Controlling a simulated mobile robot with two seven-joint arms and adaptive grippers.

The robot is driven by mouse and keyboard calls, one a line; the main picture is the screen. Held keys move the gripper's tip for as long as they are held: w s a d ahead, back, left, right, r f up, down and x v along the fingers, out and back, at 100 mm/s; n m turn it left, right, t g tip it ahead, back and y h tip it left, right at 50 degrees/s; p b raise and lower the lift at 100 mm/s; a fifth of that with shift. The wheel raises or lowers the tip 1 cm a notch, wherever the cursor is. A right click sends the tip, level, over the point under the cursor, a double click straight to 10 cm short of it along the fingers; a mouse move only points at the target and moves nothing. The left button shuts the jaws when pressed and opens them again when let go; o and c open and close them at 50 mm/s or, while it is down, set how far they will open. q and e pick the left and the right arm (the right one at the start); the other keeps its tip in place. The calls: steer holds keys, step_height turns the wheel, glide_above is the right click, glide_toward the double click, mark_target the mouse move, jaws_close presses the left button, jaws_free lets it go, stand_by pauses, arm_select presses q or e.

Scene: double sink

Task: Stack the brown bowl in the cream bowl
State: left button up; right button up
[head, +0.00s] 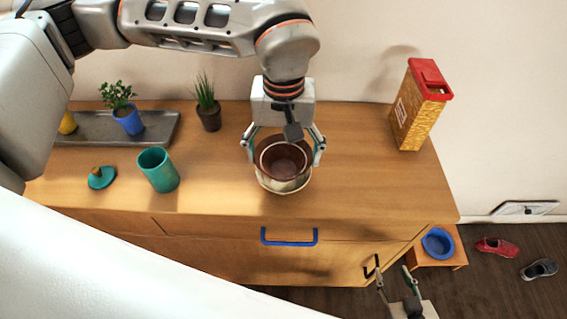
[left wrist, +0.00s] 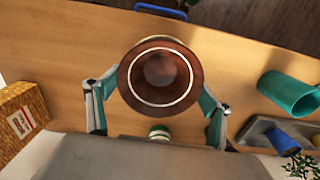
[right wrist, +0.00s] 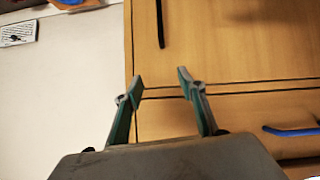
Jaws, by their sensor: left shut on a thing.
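The brown bowl (head: 281,161) has a pale ring inside it. It sits over the cream bowl (head: 284,186), whose pale side shows below it on the wooden cabinet top. In the left wrist view the brown bowl (left wrist: 160,72) covers nearly all of the cream bowl (left wrist: 157,38). My left gripper (head: 283,153) comes from above, its fingers spread on either side of the brown bowl and shut on it. I cannot tell whether the brown bowl rests fully in the cream bowl. My right gripper (right wrist: 157,84) is open and empty, in front of the cabinet's right end.
A teal cup (head: 159,170) and a teal lid (head: 101,178) stand left of the bowls. Behind are a grey tray (head: 158,126) with a blue-potted plant (head: 129,120) and a dark-potted plant (head: 208,115). A red-topped box (head: 419,108) stands right. The cabinet top between bowls and box is clear.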

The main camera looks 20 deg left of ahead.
mark_target(283, 168)
arm_select(q)
step_height(283, 168, down, 3)
steer(key=shift+f, duration=0.1)
steer(key=shift+s+f, duration=0.2)
steer(key=shift+f, duration=0.15)
steer(key=shift+c, duration=0.4)
steer(key=o, duration=1.2)
steer(key=shift+w, duration=0.25)
steer(key=shift+r, duration=0.15)
step_height(283, 168, up, 12)
